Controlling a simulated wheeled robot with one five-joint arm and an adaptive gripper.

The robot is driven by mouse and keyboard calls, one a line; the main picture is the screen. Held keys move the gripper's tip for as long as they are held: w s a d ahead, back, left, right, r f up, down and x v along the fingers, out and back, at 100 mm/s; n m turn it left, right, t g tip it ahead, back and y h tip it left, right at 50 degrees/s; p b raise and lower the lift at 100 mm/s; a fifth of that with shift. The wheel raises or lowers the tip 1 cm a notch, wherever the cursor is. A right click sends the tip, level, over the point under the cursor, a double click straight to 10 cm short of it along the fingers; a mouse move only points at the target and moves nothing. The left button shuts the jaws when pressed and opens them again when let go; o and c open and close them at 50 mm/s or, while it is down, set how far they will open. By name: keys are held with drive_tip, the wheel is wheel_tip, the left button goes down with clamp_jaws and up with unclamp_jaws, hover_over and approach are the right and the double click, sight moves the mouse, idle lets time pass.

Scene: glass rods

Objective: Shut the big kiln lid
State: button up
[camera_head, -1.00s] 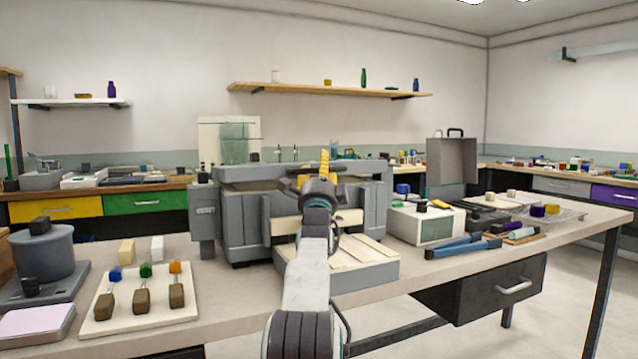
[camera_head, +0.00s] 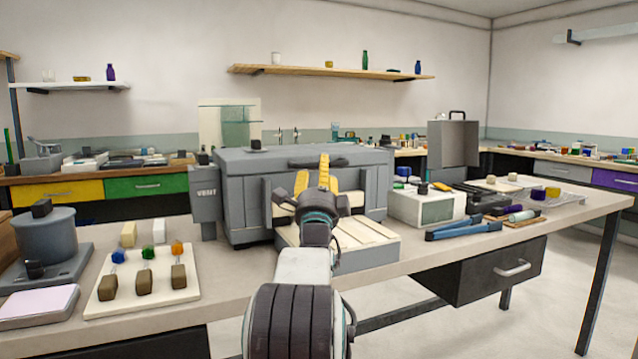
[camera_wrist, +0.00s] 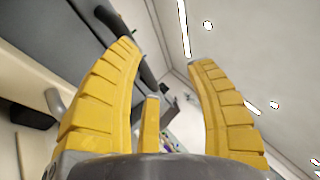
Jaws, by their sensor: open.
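The big kiln (camera_head: 245,205) is a grey box on the bench, with a grey control box at its left side. Its lid (camera_head: 280,157) lies flat and looks down on the body, with no gap visible; my gripper hides part of the front edge. A dark handle (camera_head: 345,161) shows along the lid's front top. My gripper (camera_head: 315,178) is open and empty, fingers pointing up, in front of the kiln. In the wrist view the yellow fingers (camera_wrist: 168,85) are spread apart, and a dark grey bar passes behind the left one; contact cannot be told.
A slatted cream-topped block (camera_head: 365,240) stands before the kiln. A white box (camera_head: 428,205) and blue tool (camera_head: 463,229) are to the right. A board with coloured rods (camera_head: 142,280) and a grey round pot (camera_head: 47,236) are left.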

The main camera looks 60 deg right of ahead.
drive_tip(key=shift+v, duration=1.35)
drive_tip(key=shift+f, duration=0.1)
